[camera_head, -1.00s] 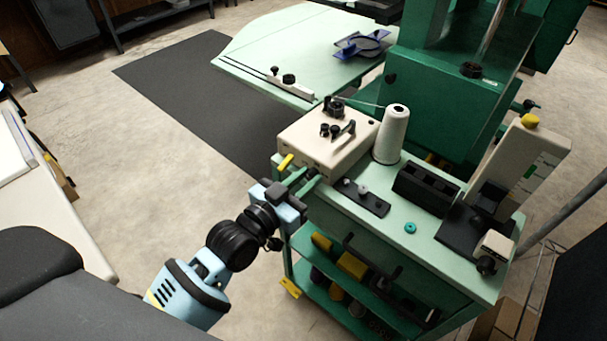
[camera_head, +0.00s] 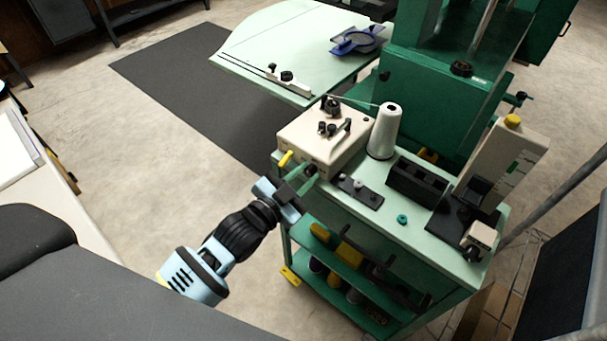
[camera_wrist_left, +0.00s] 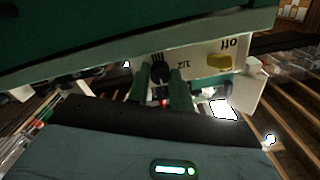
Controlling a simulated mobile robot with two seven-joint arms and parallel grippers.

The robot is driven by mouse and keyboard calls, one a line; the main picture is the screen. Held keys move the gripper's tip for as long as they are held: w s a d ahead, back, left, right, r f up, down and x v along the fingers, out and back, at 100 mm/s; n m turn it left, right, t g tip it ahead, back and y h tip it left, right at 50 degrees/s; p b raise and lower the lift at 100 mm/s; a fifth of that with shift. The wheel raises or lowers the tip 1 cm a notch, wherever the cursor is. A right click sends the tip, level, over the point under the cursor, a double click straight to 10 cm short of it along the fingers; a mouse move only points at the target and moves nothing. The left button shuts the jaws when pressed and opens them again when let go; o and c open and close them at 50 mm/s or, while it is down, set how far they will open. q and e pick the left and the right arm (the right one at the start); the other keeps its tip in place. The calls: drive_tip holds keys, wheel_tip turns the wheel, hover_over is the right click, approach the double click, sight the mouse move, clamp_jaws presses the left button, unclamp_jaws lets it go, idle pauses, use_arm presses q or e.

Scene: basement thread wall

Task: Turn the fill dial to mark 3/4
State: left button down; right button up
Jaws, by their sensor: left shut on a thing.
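The fill dial (camera_head: 311,169) is a small black knob on the front face of the cream box (camera_head: 306,150) at the cart's near left corner. My left gripper (camera_head: 304,181) reaches it from the front, with its two green fingers shut on the dial. In the left wrist view the ribbed black dial (camera_wrist_left: 159,68) shows between the fingertips (camera_wrist_left: 160,82). A "1/2" mark and the word "off" appear upside down on the cream panel beside it. Fingers hide part of the dial, and I cannot tell which mark it points to. My right gripper is not in view.
A yellow lever (camera_head: 286,158) sticks out of the box close beside my fingers; it also shows in the wrist view (camera_wrist_left: 220,63). A white thread cone (camera_head: 384,132), a black tray (camera_head: 418,182) and a teal ring (camera_head: 402,219) stand on the cart top. Floor left of the cart is clear.

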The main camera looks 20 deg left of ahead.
use_arm(q)
drive_tip(key=c, duration=1.6)
unclamp_jaws()
drive_tip(key=shift+o, duration=0.4)
drive_tip(key=shift+s, duration=0.1)
drive_tip(key=v, duration=0.7)
drive_tip(key=shift+s+a, duration=0.15)
drive_tip(key=shift+s, duration=0.15)
